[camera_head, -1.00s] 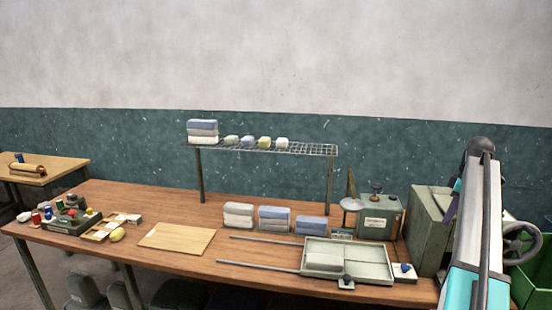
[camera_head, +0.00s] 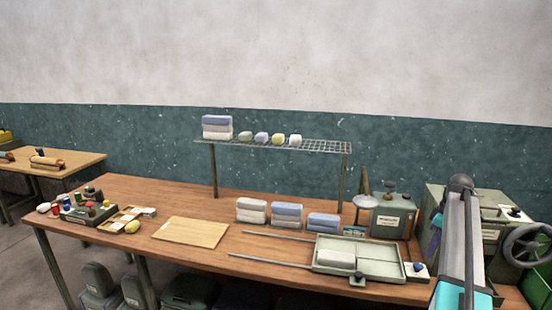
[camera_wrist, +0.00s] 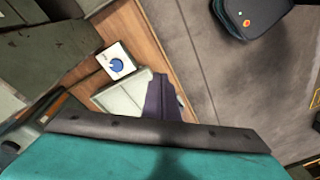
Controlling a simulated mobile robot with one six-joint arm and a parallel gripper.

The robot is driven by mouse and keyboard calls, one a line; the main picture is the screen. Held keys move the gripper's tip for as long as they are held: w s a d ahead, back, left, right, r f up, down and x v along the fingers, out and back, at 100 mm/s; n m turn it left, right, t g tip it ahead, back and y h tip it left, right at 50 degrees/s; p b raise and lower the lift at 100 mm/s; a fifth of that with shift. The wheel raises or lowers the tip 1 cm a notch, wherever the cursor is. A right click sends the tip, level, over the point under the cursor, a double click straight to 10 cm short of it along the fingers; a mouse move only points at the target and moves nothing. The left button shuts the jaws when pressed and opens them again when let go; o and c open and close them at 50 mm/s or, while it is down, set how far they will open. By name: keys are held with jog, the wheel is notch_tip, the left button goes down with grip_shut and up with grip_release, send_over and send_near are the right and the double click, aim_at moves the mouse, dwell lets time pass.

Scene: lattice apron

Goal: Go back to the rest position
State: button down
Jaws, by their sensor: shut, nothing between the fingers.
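My gripper (camera_wrist: 163,97) shows in the wrist view at the lower middle. Its dark purple fingers are together, with nothing seen between them. They appear above the right part of the workbench, near a white plate with a blue knob (camera_wrist: 116,63).
The wooden bench (camera_head: 180,268) holds a pale divided tray (camera_head: 385,258) on rails, a board (camera_head: 190,232), bar stacks and a green scale-like device (camera_head: 393,217). A wire rack (camera_head: 330,147) stands behind. A machine with a handwheel (camera_head: 527,246) is close to my arm.

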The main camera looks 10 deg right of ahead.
jog(key=s+a+f+m+g+b, duration=0.1)
jog(key=s+a+f, duration=0.2)
jog(key=a+f, duration=0.8)
jog(key=s+a+f+m+g+b, duration=0.1)
jog(key=s+a+f+b, duration=0.15)
jog(key=a+f, duration=0.85)
jog(key=s+a+f+m+g+b, duration=0.1)
jog(key=s+a+f, duration=0.2)
jog(key=a+f, duration=0.8)
jog(key=s+a+f+m+g+b, duration=0.1)
jog(key=s+a+f, duration=0.3)
jog(key=s+f, duration=0.4)
jog(key=s+a+f+m+g+h+b, duration=0.1)
jog(key=s+a+f, duration=0.4)
jog(key=s+f, duration=0.3)
jog(key=s+a+f+m+g+b, duration=0.1)
jog(key=s+a+f, duration=0.4)
jog(key=s, duration=0.8)
notch_tip(320, 180, down, 4)
jog(key=shift+s+r+b, duration=0.2)
jog(key=shift+s+b, duration=0.15)
jog(key=shift+b, duration=0.25)
jog(key=shift+h, duration=0.3)
